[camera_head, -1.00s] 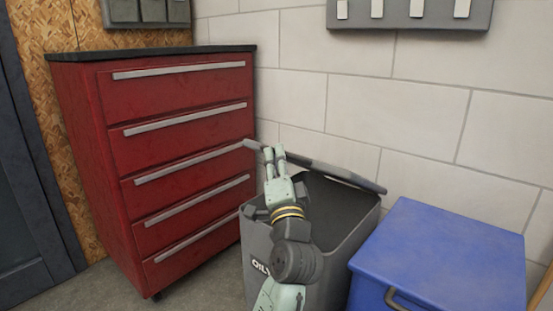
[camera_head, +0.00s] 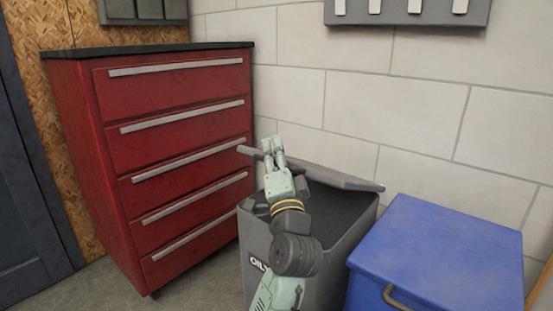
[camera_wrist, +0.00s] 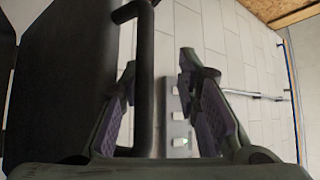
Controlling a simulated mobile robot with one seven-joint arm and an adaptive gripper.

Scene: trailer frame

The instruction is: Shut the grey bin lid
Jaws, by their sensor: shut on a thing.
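The grey bin (camera_head: 330,246) stands against the wall with its mouth open and its inside dark. Its grey lid (camera_head: 342,178) is raised at the back, leaning near the wall and seen almost edge-on. In the wrist view the lid (camera_wrist: 70,85) is a dark panel at the left, with a bar handle (camera_wrist: 145,95) along its edge. My gripper (camera_head: 273,142) is at the left part of the lid's upper edge.
A red drawer cabinet (camera_head: 185,150) stands close on the left of the bin. A blue box (camera_head: 440,255) with a handle stands close on the right. A pale block wall (camera_head: 400,120) is right behind, with a grey rack (camera_head: 410,12) above. My forearm crosses the bin's front.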

